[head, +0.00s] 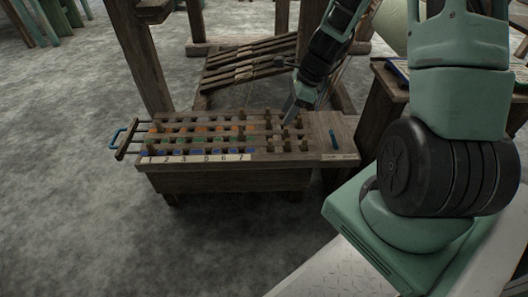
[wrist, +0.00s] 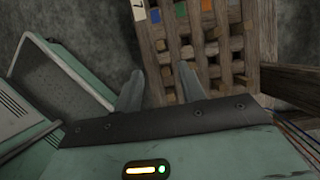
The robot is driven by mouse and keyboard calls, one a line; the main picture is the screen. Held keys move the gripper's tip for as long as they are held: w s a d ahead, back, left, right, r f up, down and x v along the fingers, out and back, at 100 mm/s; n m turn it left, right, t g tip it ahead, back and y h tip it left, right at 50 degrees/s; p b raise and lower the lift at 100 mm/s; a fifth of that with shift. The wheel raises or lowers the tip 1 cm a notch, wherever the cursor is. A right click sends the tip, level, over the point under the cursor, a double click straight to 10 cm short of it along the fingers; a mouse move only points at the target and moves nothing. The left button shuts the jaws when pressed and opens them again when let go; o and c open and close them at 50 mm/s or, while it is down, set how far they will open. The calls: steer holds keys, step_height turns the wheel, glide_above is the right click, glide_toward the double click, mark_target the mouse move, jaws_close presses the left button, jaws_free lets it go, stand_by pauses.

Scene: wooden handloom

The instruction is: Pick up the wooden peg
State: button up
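Several wooden pegs stand in the holes of a wooden grid board (head: 225,140); a group of them (head: 298,121) is near its right part. In the wrist view the pegs show as pale blocks, one of them a wooden peg (wrist: 187,52) just beyond my fingers. My gripper (head: 289,108) points down over the right part of the grid. In the wrist view my gripper (wrist: 160,72) is open, its two fingers wide apart, with grid and a peg end between or behind them. I cannot tell whether a finger touches a peg. Which peg is meant is unclear.
A number strip (head: 200,158) runs along the board's front edge, with blue, green and orange squares in the grid. A blue handle (head: 117,137) sticks out at the left. Loom posts (head: 140,55) and slatted treadles (head: 248,62) stand behind.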

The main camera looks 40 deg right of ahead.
mark_target(272, 140)
steer(key=b+x, duration=0.4)
steer(key=x, duration=0.4)
steer(key=shift+w+f, duration=0.1)
steer(key=shift+f, duration=0.25)
steer(key=b+x, duration=0.4)
steer(key=x, duration=0.1)
steer(key=shift+b, duration=0.35)
steer(key=shift+r, duration=0.1)
jaws_close()
